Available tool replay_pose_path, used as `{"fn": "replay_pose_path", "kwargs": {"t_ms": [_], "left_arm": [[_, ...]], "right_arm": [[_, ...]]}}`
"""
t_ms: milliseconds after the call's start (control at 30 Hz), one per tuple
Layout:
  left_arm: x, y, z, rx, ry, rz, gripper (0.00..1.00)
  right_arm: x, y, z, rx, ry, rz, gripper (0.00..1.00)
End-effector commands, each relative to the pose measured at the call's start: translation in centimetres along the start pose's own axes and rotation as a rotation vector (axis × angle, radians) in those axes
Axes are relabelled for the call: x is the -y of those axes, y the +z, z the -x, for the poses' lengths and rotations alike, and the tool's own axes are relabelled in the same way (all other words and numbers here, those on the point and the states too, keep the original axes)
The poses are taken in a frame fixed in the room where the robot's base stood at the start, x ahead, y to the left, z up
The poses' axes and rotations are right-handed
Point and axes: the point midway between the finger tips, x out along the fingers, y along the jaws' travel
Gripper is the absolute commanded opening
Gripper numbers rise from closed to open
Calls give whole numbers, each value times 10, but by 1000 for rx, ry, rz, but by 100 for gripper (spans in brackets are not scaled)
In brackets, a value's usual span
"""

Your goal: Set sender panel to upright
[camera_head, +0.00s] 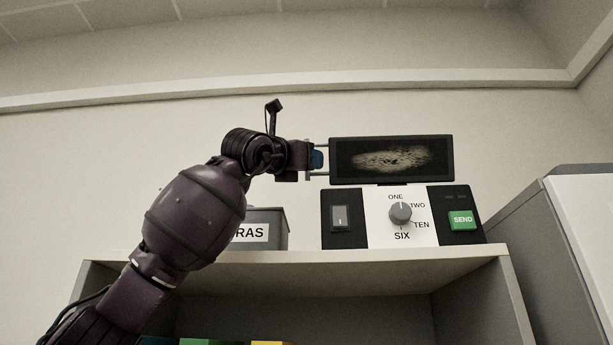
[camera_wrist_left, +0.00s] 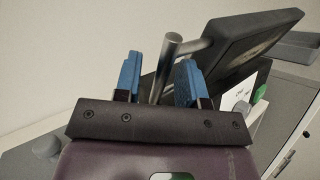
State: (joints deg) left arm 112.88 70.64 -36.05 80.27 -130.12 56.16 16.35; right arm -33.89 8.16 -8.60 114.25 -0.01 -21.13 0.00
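The sender panel is a black rectangular screen (camera_head: 392,159) with a pale speckled patch, mounted above a control box (camera_head: 365,218). Its face shows toward me; I cannot tell its exact tilt. A metal handle sticks out from its left side. In the left wrist view the screen (camera_wrist_left: 250,42) shows at upper right, slanted in the picture, with the round handle bar (camera_wrist_left: 165,65). My left gripper (camera_head: 318,159) is at the handle. Its blue fingertips (camera_wrist_left: 160,77) are apart, with the bar between them and a gap on the left side. My right gripper is out of view.
The box has a dial (camera_head: 400,212), a rocker switch (camera_head: 340,217) and a green SEND button (camera_head: 461,220). It stands on a shelf unit (camera_head: 330,258). A grey labelled bin (camera_head: 266,229) stands left of it, partly behind my arm. A grey cabinet (camera_head: 580,230) is at right.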

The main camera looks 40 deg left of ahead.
Motion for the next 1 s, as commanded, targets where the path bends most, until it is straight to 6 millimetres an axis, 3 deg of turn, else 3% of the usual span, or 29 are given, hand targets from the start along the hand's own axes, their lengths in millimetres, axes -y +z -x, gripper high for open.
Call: {"fn": "replay_pose_path", "kwargs": {"t_ms": [100,367,667,1000], "left_arm": [[0,0,0,0,0,0,37],[0,0,0,0,0,0,0],[0,0,0,-4,0,3,0],[-5,4,-8,-115,-5,76,0]], "right_arm": [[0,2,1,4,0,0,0],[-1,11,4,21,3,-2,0],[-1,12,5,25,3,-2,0],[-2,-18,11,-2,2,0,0]]}}
